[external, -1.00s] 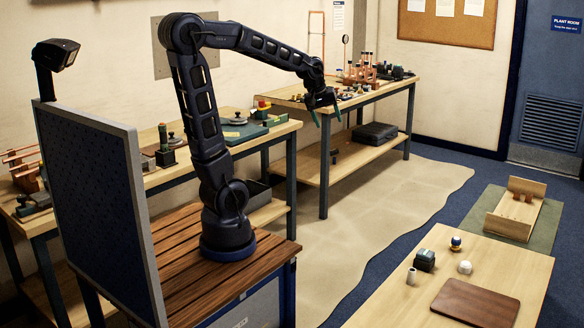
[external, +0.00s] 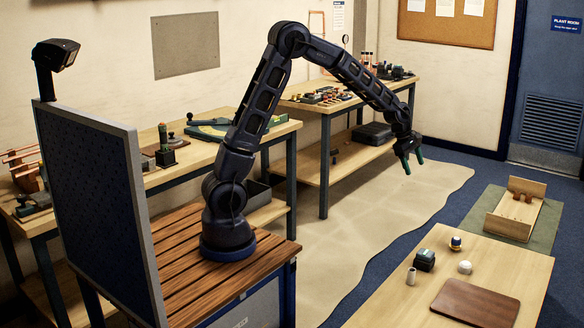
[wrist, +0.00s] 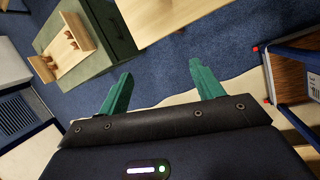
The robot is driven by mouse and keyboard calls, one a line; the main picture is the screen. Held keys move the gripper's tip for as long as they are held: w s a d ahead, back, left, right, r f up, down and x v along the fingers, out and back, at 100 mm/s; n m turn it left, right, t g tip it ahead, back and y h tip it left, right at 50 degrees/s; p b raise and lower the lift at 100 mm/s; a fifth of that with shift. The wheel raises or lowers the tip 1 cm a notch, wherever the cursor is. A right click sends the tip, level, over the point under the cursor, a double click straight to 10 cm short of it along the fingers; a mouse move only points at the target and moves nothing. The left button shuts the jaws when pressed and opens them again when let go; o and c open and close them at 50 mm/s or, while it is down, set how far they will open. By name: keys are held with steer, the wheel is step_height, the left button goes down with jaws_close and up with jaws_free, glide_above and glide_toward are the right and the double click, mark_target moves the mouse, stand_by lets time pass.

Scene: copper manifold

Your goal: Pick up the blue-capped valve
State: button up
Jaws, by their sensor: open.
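A small object with a blue band and pale top (external: 455,243) stands on the near right wooden table (external: 385,310), toward its back edge. It looks most like the blue-capped valve, but it is too small to be sure. My gripper (external: 410,166) is open and empty, in the air over the floor, back and left of that table. In the wrist view my gripper's green fingers (wrist: 158,78) are spread wide with only blue carpet and pale floor between them. The valve does not show in the wrist view.
The same table holds a dark green box (external: 424,260), a white dome (external: 464,267), a small grey cylinder (external: 411,276) and a brown board (external: 475,303). The back bench (external: 300,98) carries several fittings.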

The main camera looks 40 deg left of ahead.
steer(key=d+f+n, duration=0.2)
steer(key=d+f, duration=0.6)
steer(key=d, duration=0.1)
steer(key=n+g, duration=0.1)
steer(key=n, duration=0.2)
glide_toward(456, 239)
steer(key=shift+x, duration=5.7)
steer(key=shift+w+a, duration=0.15)
steer(key=shift+a, duration=0.05)
steer(key=c, duration=1.1)
steer(key=shift+o, duration=0.2)
steer(key=shift+r, duration=0.1)
